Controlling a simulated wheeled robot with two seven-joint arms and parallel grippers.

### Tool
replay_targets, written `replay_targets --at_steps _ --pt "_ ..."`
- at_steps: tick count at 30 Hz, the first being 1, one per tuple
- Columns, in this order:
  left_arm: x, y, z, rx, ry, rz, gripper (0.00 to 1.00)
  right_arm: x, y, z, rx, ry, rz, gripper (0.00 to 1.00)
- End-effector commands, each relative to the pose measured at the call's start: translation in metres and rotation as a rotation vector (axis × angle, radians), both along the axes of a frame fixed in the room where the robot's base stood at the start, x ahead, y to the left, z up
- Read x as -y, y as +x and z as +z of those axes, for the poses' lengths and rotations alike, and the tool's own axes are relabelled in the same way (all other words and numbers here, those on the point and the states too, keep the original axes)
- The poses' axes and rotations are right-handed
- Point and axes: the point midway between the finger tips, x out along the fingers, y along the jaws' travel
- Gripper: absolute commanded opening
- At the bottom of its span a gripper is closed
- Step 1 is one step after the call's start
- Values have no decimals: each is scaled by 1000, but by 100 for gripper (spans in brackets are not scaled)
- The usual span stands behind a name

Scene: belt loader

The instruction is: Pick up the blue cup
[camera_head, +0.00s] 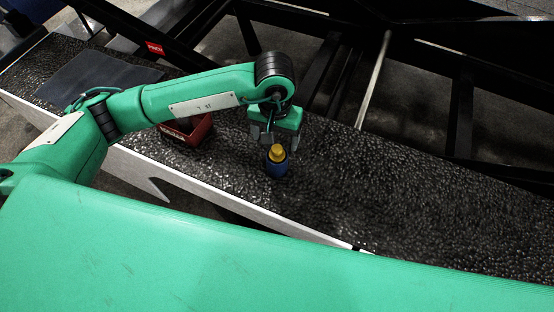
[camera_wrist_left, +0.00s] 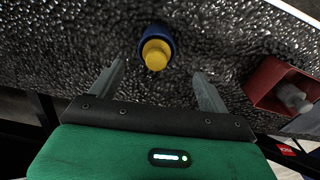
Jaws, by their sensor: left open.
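The blue cup (camera_head: 276,169) stands on the dark, bumpy belt, with a yellow thing (camera_head: 277,153) at its top. In the left wrist view the blue cup (camera_wrist_left: 154,36) and the yellow thing (camera_wrist_left: 156,54) lie just beyond the fingertips, between the lines of the two fingers. My left gripper (camera_head: 268,142) is at the cup in the head view. It also shows in the left wrist view (camera_wrist_left: 158,75), open, with nothing between its fingers. My right gripper is not in view.
A red box (camera_head: 197,135) stands on the belt left of the cup; in the left wrist view the red box (camera_wrist_left: 266,80) has a pale object in it. A dark flat mat (camera_head: 95,80) lies at the belt's far left. The belt right of the cup is clear. Black frame bars (camera_head: 460,115) stand behind.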

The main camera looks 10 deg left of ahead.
Motion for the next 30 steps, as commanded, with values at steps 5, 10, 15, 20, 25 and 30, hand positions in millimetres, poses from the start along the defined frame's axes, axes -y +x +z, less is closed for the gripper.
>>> replay_targets --at_steps 5,10,15,20,25,30 --pt "0 -1 -25 -3 0 1 79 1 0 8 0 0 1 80" --pt "1 -1 -33 -2 -2 1 79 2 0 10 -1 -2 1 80" --pt "4 -3 -49 -5 -1 2 79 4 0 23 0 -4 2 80" --pt "5 -3 -70 -4 -2 2 79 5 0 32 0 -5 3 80" --pt "5 -3 -82 -1 -2 1 79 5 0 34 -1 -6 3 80" --pt "5 -3 -84 0 -2 1 79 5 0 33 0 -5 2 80"
